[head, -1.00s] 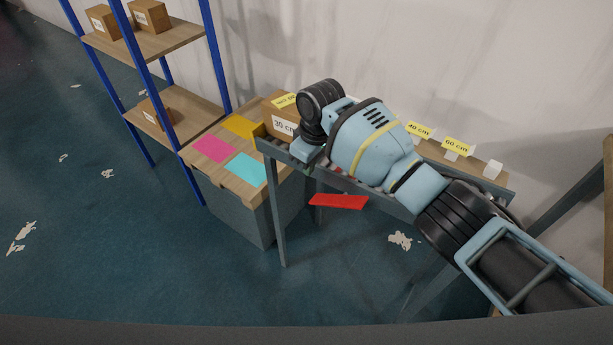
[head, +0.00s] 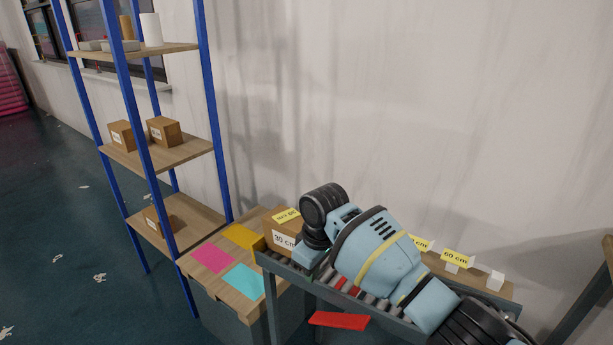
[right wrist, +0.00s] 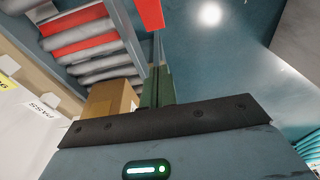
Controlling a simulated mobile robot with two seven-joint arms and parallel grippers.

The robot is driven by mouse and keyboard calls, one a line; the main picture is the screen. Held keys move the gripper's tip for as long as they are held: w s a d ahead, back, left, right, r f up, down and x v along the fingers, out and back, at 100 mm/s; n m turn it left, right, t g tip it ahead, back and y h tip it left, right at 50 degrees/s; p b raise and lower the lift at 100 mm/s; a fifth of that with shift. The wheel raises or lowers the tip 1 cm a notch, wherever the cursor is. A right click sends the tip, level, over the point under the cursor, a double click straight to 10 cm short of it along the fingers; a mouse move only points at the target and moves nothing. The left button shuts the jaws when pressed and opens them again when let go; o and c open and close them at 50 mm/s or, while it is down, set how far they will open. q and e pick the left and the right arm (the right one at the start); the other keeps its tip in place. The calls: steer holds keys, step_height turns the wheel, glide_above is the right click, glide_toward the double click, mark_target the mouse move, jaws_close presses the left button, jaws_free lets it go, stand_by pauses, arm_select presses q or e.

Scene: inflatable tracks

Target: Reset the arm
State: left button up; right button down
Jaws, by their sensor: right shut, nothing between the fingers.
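My right arm comes in from the right in the head view, in light blue and black, and reaches over a roller conveyor (head: 262,258). My right gripper (head: 308,262) is at the arm's far end, beside a cardboard box (head: 272,245) with a "30 cm" label. In the right wrist view the gripper's narrow dark green fingers (right wrist: 158,85) are together with nothing between them. Its hand body, with a lit green lamp, fills the bottom there. Whether the gripper touches the box or conveyor cannot be told. My left gripper is not in view.
A blue-post shelf (head: 147,155) holds small boxes. Beside it, a wooden top (head: 212,283) bears pink, yellow and cyan sheets. A red panel (head: 339,320) shows below the conveyor. Yellow length labels (head: 454,258) line its back, by the wall. Floor at left is open.

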steer(key=s+d+f+m+y, duration=0.2)
steer(key=s+d+f+m, duration=0.1)
steer(key=s+f, duration=1.45)
steer(key=s+d+r+m+h, duration=0.1)
steer(key=s+d+m+h, duration=0.15)
steer(key=s+d, duration=0.85)
steer(key=s+d+r+m+h, duration=0.1)
steer(key=s+d+r+m, duration=0.15)
steer(key=s+d, duration=0.9)
steer(key=w+a+f+t+y, duration=0.1)
steer(key=a+f+t+y, duration=0.1)
steer(key=a+f+t, duration=0.5)
steer(key=shift+w+f+m+t, duration=0.4)
steer(key=shift+f+t, duration=0.1)
steer(key=shift+f, duration=1.3)
steer(key=shift+a, duration=0.1)
